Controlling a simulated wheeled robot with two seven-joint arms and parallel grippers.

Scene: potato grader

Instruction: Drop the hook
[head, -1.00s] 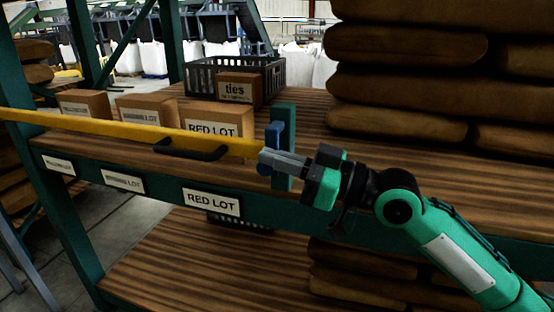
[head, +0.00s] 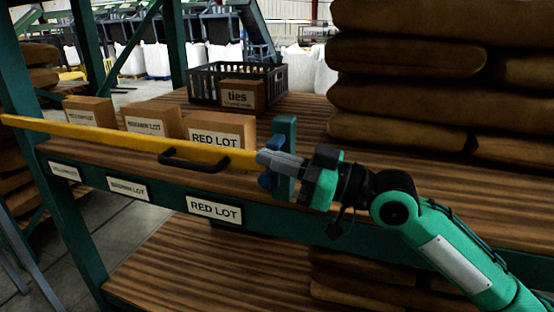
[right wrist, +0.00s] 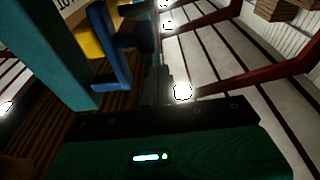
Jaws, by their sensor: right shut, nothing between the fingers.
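The blue hook (head: 267,181) is at the right end of the yellow bar (head: 110,137), beside a short green post (head: 285,128) on the shelf's front edge. In the right wrist view the blue hook (right wrist: 121,72) shows next to the yellow bar (right wrist: 86,38) and the green post (right wrist: 45,50). My left gripper is out of view.
A black handle (head: 192,164) is on the bar. Stacked brown sacks (head: 400,90) fill the shelf's right side.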

